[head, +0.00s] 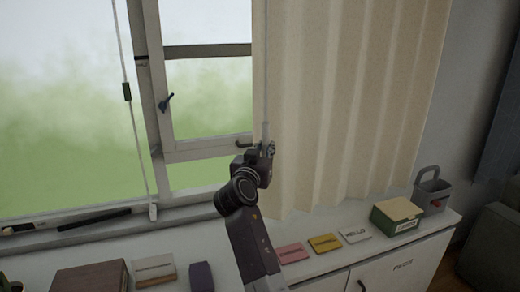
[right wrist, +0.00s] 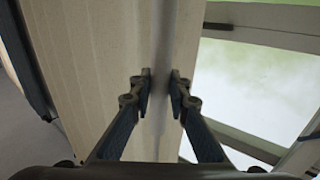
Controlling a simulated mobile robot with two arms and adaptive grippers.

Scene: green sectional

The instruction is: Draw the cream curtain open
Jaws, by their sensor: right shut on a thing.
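The cream curtain (head: 350,100) hangs in folds over the right part of the window, its left edge near the middle of the head view. The curtain also fills the left half of the right wrist view (right wrist: 100,70). My right gripper (head: 266,148) is at this left edge, low down. I cannot tell if this strip is curtain hem or a separate rod. My left gripper is not in view.
Below, a white cabinet top holds a pink card (head: 292,253), a yellow card (head: 324,243), a green box (head: 397,215) and a grey caddy (head: 432,188).

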